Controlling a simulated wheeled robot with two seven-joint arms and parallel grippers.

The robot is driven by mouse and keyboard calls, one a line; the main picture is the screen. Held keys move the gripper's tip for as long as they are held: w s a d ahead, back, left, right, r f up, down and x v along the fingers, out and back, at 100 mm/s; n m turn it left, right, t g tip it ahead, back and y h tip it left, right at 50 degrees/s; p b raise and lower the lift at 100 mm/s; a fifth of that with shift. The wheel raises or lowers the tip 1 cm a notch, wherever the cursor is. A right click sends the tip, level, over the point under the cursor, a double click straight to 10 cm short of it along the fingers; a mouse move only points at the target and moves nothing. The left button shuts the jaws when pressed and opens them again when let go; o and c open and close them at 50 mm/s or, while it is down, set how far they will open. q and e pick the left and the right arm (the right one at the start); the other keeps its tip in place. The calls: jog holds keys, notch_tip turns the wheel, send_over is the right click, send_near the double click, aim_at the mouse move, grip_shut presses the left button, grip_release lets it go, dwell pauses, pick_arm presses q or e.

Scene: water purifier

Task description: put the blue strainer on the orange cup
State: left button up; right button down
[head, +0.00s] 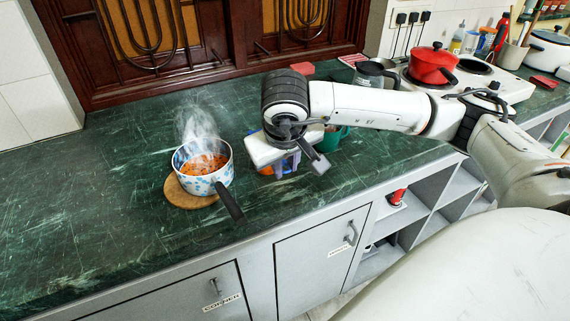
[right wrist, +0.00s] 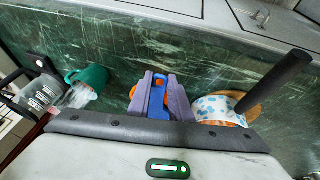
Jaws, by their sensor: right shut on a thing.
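My right gripper (head: 292,156) is above the counter, to the right of the steaming pot, and points down. In the right wrist view its two grey-purple fingers (right wrist: 162,84) are shut on the blue strainer (right wrist: 158,100), which sits between them. In the head view the strainer (head: 286,163) is mostly hidden by the gripper. The orange cup (head: 266,170) shows in part below the gripper. Its orange edge also shows beside the fingers in the right wrist view (right wrist: 133,91). I cannot tell whether the strainer touches the cup. My left gripper is not in view.
A steaming patterned pot (head: 222,172) stands on a round wooden board (head: 180,196), its dark handle (head: 230,202) pointing toward the front edge. A green mug (head: 331,138) is close behind my gripper. A glass jug (head: 369,78) and red pot (head: 432,66) stand farther right. The left counter is clear.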

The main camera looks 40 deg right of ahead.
jog(key=shift+f+b, duration=0.15)
jog(key=shift+b, duration=0.35)
dwell(1.2)
jog(key=shift+f+b, duration=0.35)
jog(key=shift+b, duration=0.15)
jog(key=shift+s, duration=0.1)
dwell(0.5)
jog(key=c, duration=1)
grip_release()
jog(key=shift+c, duration=0.2)
jog(key=shift+r, duration=0.15)
jog(key=shift+r+p, duration=2.2)
jog(key=shift+r, duration=1.2)
